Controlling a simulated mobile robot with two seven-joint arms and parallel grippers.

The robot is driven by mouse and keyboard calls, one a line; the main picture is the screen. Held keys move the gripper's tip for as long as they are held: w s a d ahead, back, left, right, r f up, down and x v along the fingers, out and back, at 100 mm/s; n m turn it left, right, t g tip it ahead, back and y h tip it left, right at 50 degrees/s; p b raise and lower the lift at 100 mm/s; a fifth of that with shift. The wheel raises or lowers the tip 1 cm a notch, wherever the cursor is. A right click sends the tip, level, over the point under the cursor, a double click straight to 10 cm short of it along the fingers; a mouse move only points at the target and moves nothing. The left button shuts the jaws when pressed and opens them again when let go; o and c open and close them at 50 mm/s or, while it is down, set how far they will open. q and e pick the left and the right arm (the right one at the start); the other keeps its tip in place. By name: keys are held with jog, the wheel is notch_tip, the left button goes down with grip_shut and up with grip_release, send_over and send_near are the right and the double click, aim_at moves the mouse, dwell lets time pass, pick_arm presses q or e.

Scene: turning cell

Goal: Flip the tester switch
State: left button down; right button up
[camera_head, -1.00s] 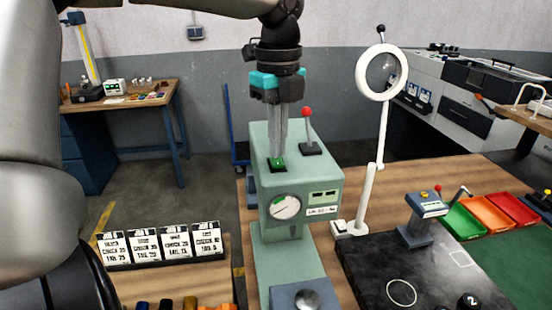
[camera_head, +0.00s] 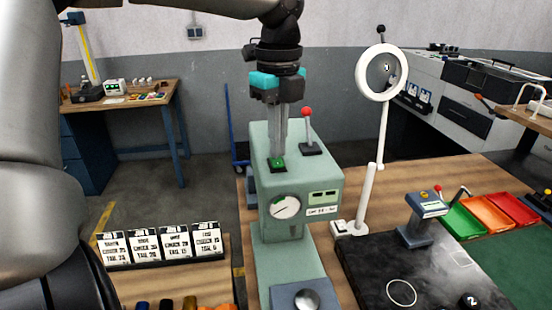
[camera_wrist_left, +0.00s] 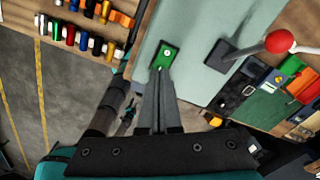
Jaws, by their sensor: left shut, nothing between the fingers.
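The tester (camera_head: 265,190) is a pale green machine with a round dial (camera_head: 285,207) and a small display on its front. Its switch (camera_head: 277,163) is a small green piece on a dark base on top, to the left of a red-knobbed lever (camera_head: 308,128). My left gripper (camera_head: 278,152) points down over the switch, shut and empty. In the left wrist view the switch (camera_wrist_left: 167,54) lies just beyond the closed fingertips (camera_wrist_left: 161,70). I cannot tell whether they touch it. My right gripper is not in view.
A white ring magnifier (camera_head: 383,72) on a stand is right of the tester. The red-knobbed lever stands close beside my left fingers. Job cards (camera_head: 160,245) stand at the left front. A dark plate (camera_head: 420,280) and coloured trays (camera_head: 490,215) are at the right.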

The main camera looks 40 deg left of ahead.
aim_at(278, 164)
pick_arm(q)
jog(key=shift+f+b, duration=1)
dwell(0.5)
jog(key=shift+r, duration=0.2)
jog(key=shift+r+p, duration=2.25)
jog(key=shift+r, duration=1.15)
